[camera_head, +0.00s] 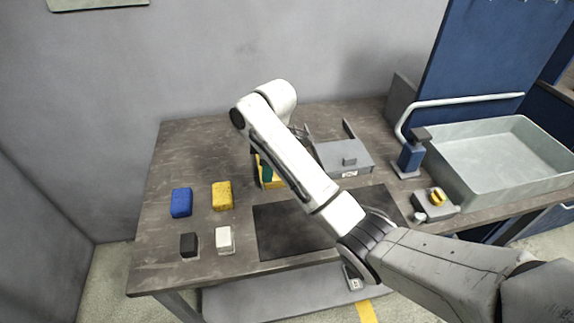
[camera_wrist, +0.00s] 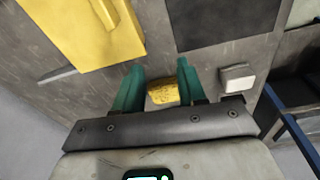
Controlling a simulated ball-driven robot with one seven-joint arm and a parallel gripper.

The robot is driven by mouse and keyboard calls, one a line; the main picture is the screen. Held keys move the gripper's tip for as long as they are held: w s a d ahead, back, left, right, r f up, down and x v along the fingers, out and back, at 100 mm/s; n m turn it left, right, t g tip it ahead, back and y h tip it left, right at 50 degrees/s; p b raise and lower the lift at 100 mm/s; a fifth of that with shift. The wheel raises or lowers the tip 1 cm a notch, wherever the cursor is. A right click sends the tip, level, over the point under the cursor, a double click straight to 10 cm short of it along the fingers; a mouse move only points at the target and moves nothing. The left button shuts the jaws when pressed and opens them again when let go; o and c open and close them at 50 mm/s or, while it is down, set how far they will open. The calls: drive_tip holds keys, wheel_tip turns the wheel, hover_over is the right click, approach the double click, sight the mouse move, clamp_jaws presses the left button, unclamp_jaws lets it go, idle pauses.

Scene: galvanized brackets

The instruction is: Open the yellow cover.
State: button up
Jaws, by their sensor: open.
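The yellow cover (camera_wrist: 85,32) fills the upper left of the wrist view, with a raised part near its right side and its far edges cut off by the frame. In the head view only a strip of yellow (camera_head: 258,172) shows beside my arm; the rest is hidden behind it. My gripper (camera_wrist: 158,76) has teal fingers, spread apart with nothing held. Its left finger appears close to the yellow cover's lower corner in the wrist view; I cannot tell whether they touch. I cannot tell how far open the cover stands.
A yellow block (camera_head: 222,195), blue block (camera_head: 181,202), black block (camera_head: 188,245) and white block (camera_head: 225,240) lie left. A dark mat (camera_head: 280,232) lies in front. A grey box (camera_head: 343,156), blue bottle (camera_head: 411,155) and grey basin (camera_head: 500,160) stand right.

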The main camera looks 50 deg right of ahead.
drive_tip(key=d+r+n+g, duration=0.1)
drive_tip(key=d+r, duration=0.3)
drive_tip(key=d, duration=0.4)
drive_tip(key=shift+h, duration=0.4)
drive_tip(key=f, duration=0.3)
drive_tip(key=f+p, duration=0.1)
drive_tip(key=f, duration=0.6)
drive_tip(key=shift+w+d+f, duration=0.1)
drive_tip(key=shift+w, duration=0.15)
drive_tip(key=shift+c, duration=0.4)
clamp_jaws()
